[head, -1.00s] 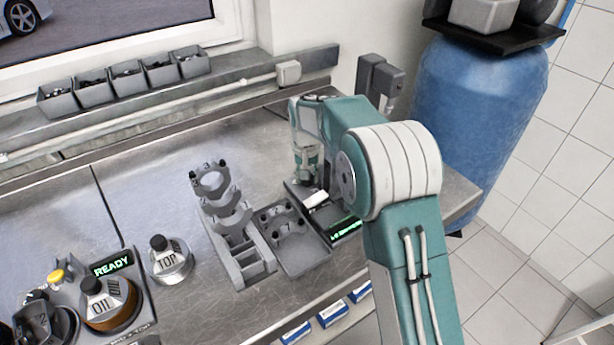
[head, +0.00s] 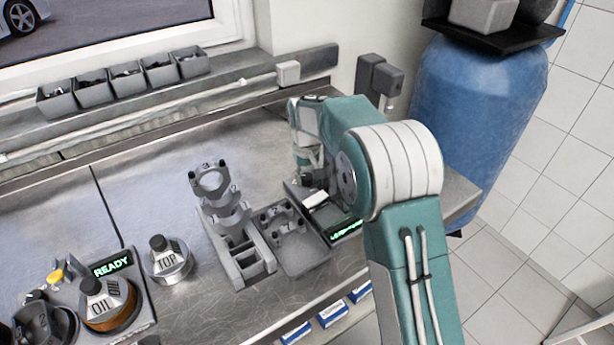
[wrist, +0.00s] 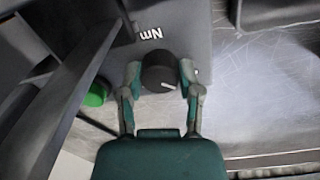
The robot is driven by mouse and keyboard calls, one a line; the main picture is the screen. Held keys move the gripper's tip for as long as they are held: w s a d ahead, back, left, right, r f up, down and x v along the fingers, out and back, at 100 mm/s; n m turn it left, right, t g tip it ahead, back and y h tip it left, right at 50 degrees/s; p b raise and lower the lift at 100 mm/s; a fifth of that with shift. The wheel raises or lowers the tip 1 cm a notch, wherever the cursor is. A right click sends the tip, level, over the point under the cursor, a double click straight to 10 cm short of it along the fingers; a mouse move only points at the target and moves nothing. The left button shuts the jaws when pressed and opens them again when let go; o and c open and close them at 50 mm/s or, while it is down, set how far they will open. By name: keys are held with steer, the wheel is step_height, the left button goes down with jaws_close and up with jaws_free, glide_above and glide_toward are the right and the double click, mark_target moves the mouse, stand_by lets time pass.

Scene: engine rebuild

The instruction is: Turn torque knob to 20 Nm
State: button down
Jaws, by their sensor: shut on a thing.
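In the wrist view, the torque knob (wrist: 158,72) is a dark round knob with a white pointer line, set on a grey panel marked "Nm" (wrist: 151,34). My gripper (wrist: 160,80) has its two fingers on either side of the knob, shut on it. The white line points to the right in that view. The scale numbers around the knob are mostly hidden by the fingers. In the head view, the torque unit's green display (head: 346,229) is lit, but its text is too small to read. My arm partly covers the unit.
A grey tray (head: 303,262) and a stand of grey caps (head: 245,268) are close left of the unit. A green round part (wrist: 97,94) shows left of the knob.

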mark_target(305, 177)
steer(key=shift+w, duration=0.1)
steer(key=shift+c, duration=1.4)
jaws_free()
steer(key=shift+a, duration=0.1)
step_height(305, 177, up, 12)
steer(key=shift+a, duration=0.2)
steer(key=shift+f, duration=0.1)
